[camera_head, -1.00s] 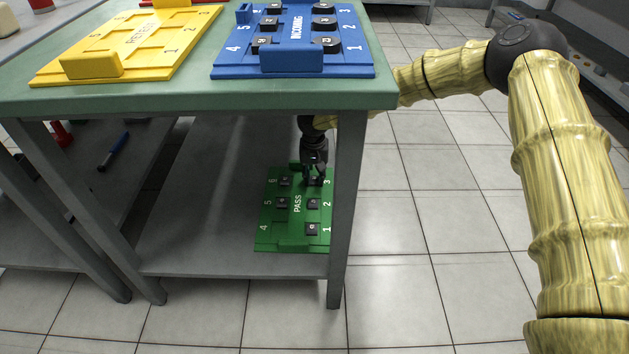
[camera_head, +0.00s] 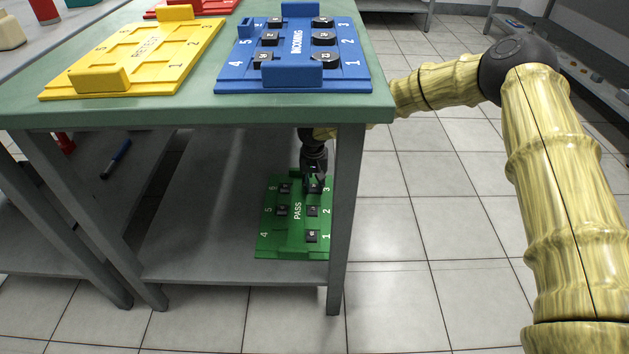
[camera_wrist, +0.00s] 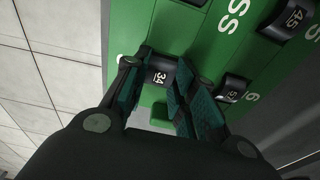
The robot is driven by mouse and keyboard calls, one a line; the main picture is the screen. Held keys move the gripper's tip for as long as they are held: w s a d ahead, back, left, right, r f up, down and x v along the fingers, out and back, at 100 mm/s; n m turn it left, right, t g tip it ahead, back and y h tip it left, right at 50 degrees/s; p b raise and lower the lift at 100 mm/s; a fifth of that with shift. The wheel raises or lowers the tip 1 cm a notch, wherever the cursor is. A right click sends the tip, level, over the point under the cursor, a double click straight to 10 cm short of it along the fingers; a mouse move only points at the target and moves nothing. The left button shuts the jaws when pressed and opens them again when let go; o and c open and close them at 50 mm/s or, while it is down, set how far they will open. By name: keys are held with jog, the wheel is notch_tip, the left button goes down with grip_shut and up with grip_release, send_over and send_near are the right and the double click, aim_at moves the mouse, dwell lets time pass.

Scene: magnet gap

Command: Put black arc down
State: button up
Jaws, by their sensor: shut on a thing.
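The black arc (camera_wrist: 160,77), marked 34, is between the fingers of my gripper (camera_wrist: 157,84) in the wrist view. My gripper is shut on it. It is at position 3 of the green PASS board (camera_head: 297,232), at the board's far right corner. In the head view my gripper (camera_head: 315,184) reaches down over that corner and largely hides the arc. Whether the arc's underside rests fully on the board cannot be told. The board lies on the lower shelf under the bench.
Other black arcs sit at positions 1 (camera_head: 312,236), 2 (camera_head: 313,211), 5 (camera_head: 283,210) and 6 (camera_head: 285,188); position 4 is bare. The bench top (camera_head: 200,115) overhangs, and a leg (camera_head: 344,220) stands close right. The shelf (camera_head: 205,220) left of the board is clear.

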aim_at(315, 189)
jog(key=shift+s+d+f, duration=0.1)
jog(key=shift+s+f, duration=0.05)
jog(key=shift+f, duration=0.55)
jog(key=o, duration=0.9)
jog(key=shift+o, duration=0.7)
jog(key=shift+f, duration=0.2)
jog(key=shift+r+b, duration=0.25)
jog(key=shift+b, duration=0.25)
jog(key=shift+r+b, duration=0.35)
jog(key=shift+b, duration=0.15)
jog(key=r+p, duration=0.1)
jog(key=r, duration=0.1)
jog(key=r+p, duration=0.2)
jog(key=r, duration=0.1)
jog(key=r+p, duration=0.2)
jog(key=r, duration=0.1)
jog(key=shift+s, duration=0.25)
